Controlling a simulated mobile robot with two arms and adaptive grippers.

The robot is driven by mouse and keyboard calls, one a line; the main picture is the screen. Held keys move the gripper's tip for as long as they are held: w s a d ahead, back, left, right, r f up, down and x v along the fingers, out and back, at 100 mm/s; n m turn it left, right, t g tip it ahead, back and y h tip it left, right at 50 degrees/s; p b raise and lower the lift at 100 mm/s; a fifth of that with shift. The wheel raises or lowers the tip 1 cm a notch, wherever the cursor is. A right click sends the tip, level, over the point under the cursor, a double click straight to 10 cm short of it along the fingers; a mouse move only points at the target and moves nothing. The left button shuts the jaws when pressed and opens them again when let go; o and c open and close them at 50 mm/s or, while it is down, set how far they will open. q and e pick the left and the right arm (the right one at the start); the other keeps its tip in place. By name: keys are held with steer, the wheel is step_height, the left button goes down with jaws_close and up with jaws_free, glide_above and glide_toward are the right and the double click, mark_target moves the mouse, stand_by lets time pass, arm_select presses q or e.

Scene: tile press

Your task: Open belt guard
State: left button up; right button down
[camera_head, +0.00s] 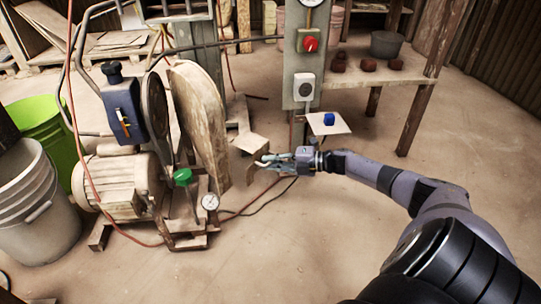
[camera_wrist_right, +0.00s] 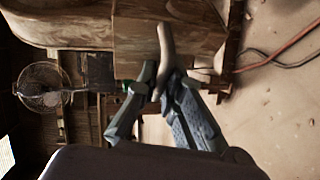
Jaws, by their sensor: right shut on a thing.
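The belt guard (camera_head: 199,112) is a large, worn beige cover with a rounded outline, standing beside the motor and wheel at the left in the head view. It also fills the top of the right wrist view (camera_wrist_right: 75,27). My right gripper (camera_head: 264,160) is at the guard's right side, low down. In the right wrist view my right gripper (camera_wrist_right: 160,78) is shut on a pale bar-like handle (camera_wrist_right: 165,43) in front of the guard. The fingers hide the handle's lower part. How far the guard stands open is hard to tell. My left gripper is not in view.
A grey control post (camera_head: 303,75) with a small shelf (camera_head: 328,124) stands behind my right gripper. Hoses cross the floor. The floor in front is clear.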

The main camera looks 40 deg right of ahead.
steer(key=c, duration=2)
jaws_free()
steer(key=shift+a, duration=0.1)
steer(key=v, duration=1.2)
steer(key=shift+f, duration=0.1)
steer(key=shift+c, duration=0.4)
